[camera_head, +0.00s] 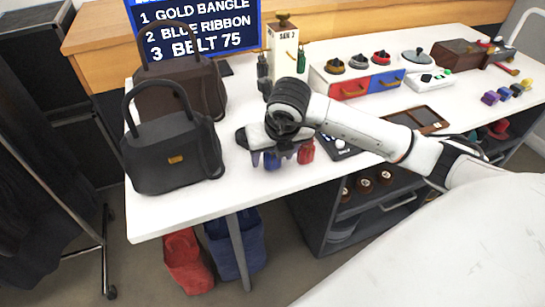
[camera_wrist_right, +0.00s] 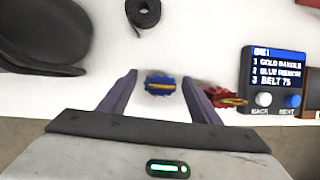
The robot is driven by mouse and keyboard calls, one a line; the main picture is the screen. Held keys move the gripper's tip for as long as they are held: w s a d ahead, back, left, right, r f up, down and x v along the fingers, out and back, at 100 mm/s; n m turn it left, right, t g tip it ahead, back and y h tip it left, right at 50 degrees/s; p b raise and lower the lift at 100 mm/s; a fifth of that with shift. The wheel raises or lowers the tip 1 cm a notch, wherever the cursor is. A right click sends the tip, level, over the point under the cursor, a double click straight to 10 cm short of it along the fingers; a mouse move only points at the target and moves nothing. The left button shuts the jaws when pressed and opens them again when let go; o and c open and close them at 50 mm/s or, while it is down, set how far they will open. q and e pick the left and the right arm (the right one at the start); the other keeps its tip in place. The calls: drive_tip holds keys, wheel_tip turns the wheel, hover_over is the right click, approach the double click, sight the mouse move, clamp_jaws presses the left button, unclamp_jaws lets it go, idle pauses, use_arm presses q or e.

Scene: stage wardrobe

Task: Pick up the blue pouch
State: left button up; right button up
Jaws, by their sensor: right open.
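The blue pouch (camera_head: 271,162) stands on the white table, below my right gripper (camera_head: 268,152). In the right wrist view the blue pouch (camera_wrist_right: 160,85), with a yellowish band across it, shows between the two fingertips of the open right gripper (camera_wrist_right: 159,78). I cannot see the fingers pressing on it. A red pouch (camera_head: 306,152) stands just right of it; in the right wrist view it (camera_wrist_right: 220,97) lies just outside the right finger. My left gripper is not in view.
A black handbag (camera_head: 165,150) stands to the left, with a brown bag (camera_head: 205,85) behind. A small screen device (camera_wrist_right: 275,75) lies right of the red pouch. A dark coil (camera_wrist_right: 143,13) lies beyond the blue pouch. A drawer box (camera_head: 350,88) stands further back.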

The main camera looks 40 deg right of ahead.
drive_tip(key=shift+w+f, duration=0.1)
drive_tip(key=shift+f, duration=0.2)
drive_tip(key=c, duration=1.1)
wheel_tip(320, 180, up, 10)
drive_tip(key=shift+r, duration=0.1)
